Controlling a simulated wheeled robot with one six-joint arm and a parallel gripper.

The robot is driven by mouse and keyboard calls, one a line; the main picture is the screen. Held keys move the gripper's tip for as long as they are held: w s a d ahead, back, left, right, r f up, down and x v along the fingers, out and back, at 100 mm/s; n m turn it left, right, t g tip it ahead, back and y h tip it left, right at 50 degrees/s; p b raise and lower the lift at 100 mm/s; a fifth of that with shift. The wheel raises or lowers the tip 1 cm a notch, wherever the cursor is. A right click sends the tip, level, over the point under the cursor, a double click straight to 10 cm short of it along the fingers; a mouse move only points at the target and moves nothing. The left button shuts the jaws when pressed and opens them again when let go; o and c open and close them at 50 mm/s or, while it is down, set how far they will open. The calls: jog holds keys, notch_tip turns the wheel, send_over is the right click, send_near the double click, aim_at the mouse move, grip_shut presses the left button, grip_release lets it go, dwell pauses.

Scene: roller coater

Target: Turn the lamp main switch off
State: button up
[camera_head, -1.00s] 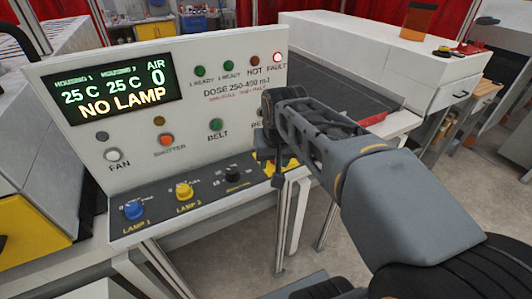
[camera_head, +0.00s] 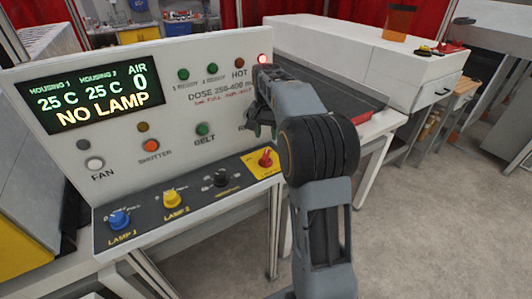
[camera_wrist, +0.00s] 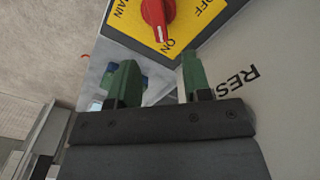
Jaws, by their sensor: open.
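The main switch is a red rotary knob (camera_head: 265,158) on a yellow plate (camera_head: 252,169) at the right end of the control panel's sloped lower strip. The wrist view shows the red knob (camera_wrist: 158,14) close up, its pointer end toward the word ON, with OFF and MAIN printed on the plate. My gripper (camera_wrist: 155,75) has its two green fingers apart and empty. The knob lies beyond the fingertips, not between them. In the head view my gripper (camera_head: 258,131) is in front of the panel, above the red knob, partly hidden by my arm.
The panel display (camera_head: 90,95) reads NO LAMP. Blue (camera_head: 120,220) and yellow (camera_head: 172,199) lamp knobs and a black knob (camera_head: 221,180) sit left of the main switch. The upright panel face (camera_head: 205,160) stands close behind my gripper. A conveyor (camera_head: 335,90) runs behind.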

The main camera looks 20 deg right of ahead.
aim_at(266, 152)
notch_tip(266, 152, down, 8)
jog(key=shift+f, duration=0.2)
jog(key=shift+c, duration=0.3)
jog(key=shift+p, duration=0.3)
grip_shut()
